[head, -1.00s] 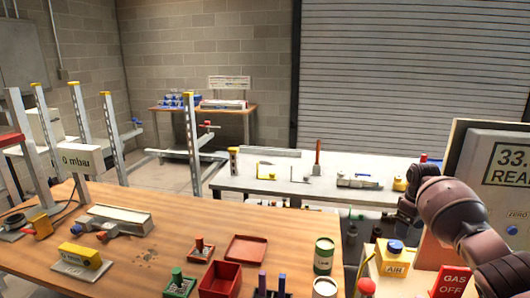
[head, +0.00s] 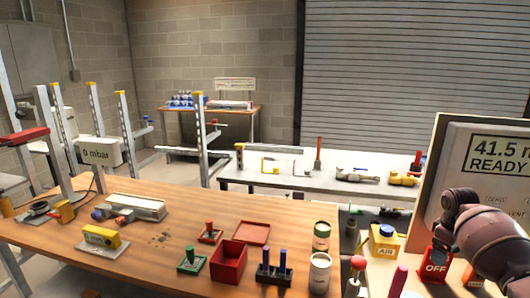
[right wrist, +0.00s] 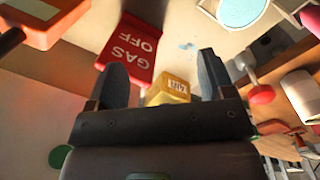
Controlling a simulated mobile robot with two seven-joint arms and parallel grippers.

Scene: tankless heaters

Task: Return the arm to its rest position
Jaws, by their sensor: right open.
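My right arm (head: 482,232) comes in at the lower right of the head view, in front of the panel with the display (head: 497,155). Its fingers cannot be made out there. In the right wrist view my right gripper (right wrist: 161,80) is open, its two dark fingers apart. A yellow block (right wrist: 170,88) shows beyond and between the fingers, with no visible contact. A red GAS OFF sign (right wrist: 133,50) lies beyond the left finger. My left gripper is not in view.
The yellow AIR box (head: 385,244) and red OFF sign (head: 435,265) stand close to the right arm. The wooden table (head: 150,270) holds a red bin (head: 228,266), several small tools and cans (head: 320,272). A grey bench (head: 300,187) stands behind.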

